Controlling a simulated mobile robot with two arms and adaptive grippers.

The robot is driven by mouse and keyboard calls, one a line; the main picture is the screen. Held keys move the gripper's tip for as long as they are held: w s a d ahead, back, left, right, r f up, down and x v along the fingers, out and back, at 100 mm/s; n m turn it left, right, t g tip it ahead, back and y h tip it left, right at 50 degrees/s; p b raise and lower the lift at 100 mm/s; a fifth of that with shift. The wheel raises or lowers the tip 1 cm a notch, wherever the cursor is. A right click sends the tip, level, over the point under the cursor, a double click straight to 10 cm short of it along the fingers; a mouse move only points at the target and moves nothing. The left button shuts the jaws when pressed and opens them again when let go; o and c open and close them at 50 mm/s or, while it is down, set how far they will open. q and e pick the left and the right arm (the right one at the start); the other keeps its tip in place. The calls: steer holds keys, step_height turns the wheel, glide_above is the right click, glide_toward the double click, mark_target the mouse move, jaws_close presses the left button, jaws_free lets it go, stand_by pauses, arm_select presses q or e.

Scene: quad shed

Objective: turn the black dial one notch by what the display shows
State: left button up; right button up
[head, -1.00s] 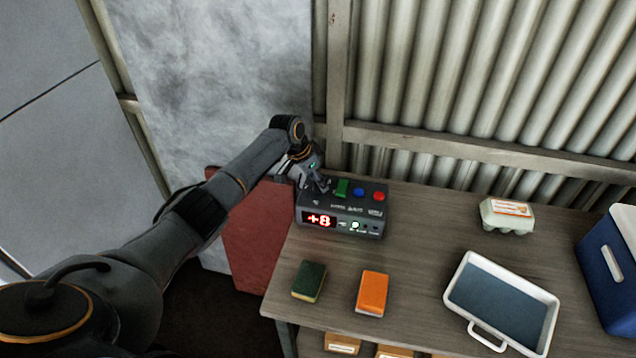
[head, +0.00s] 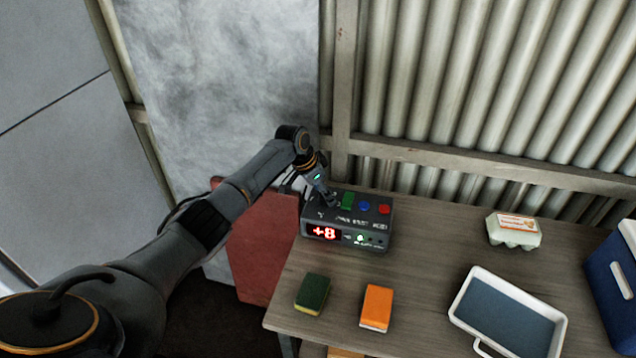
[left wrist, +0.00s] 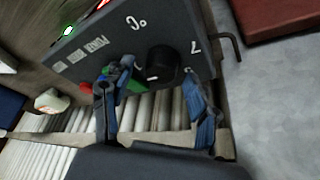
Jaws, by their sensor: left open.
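A dark control box (head: 343,236) stands at the back left of the table. Its red display (head: 324,233) reads +8. Green, blue and red buttons line its top. My left gripper (head: 330,200) is over the box's left part, beside the green button (head: 347,200), and hides the dial in the head view. In the left wrist view, the black dial (left wrist: 161,66) sits between the spread fingers of the open gripper (left wrist: 157,74), with pale markings on the panel around it. I cannot tell whether the fingers touch it. My right gripper is not in view.
An egg carton (head: 514,230), a white-rimmed tray (head: 462,308) and a blue cooler (head: 607,280) are to the right. A corrugated wall (head: 480,80) closes the back.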

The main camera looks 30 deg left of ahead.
arm_select(q)
steer(key=v, duration=1.1)
steer(key=shift+a+r, duration=0.15)
steer(key=shift+r, duration=0.05)
steer(key=shift+s, duration=0.1)
